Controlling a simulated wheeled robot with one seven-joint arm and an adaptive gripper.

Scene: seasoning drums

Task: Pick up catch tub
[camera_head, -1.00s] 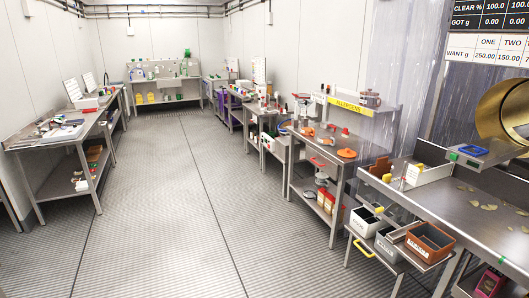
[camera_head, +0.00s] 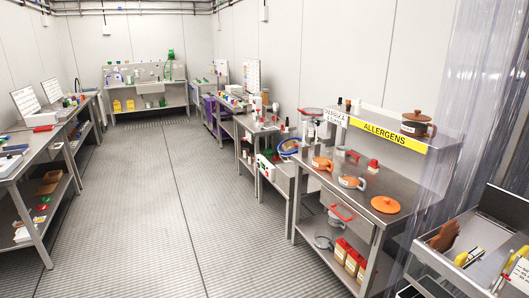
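I cannot single out a catch tub in the body camera view. At the lower right, the steel bench (camera_head: 437,262) is cut off by the frame edge. On it are a brown glove-like item (camera_head: 445,236), a yellow item (camera_head: 466,257) and a white printed card (camera_head: 518,273). My gripper and arm are not in view.
A steel table (camera_head: 372,207) on the right holds orange pots and an orange lid (camera_head: 385,204), below a yellow ALLERGENS shelf (camera_head: 385,132). A clear strip curtain (camera_head: 470,110) hangs beside it. Another bench (camera_head: 35,165) lines the left. The middle floor (camera_head: 170,210) is free.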

